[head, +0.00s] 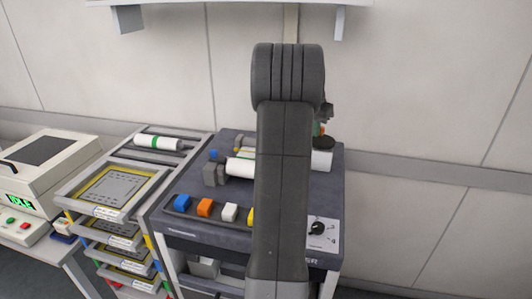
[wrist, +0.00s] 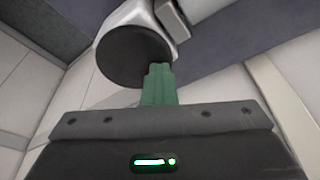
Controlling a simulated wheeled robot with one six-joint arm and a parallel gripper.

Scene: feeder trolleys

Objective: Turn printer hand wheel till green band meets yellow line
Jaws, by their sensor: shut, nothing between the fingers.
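The printer trolley (head: 190,228) stands in the middle of the head view, mostly behind my arm. In the wrist view a dark round face (wrist: 134,56) on a white body is close beyond my gripper (wrist: 158,70). My green fingers are shut and empty; contact is unclear. I cannot make out the yellow line.
A rack of trays (head: 75,205) stands to the left, with another green-banded white roller (head: 158,143) on top. A machine reading IDLE (head: 38,165) is at far left. Coloured blocks, including an orange one (head: 205,207), line the trolley's front. A shelf (head: 225,3) hangs above.

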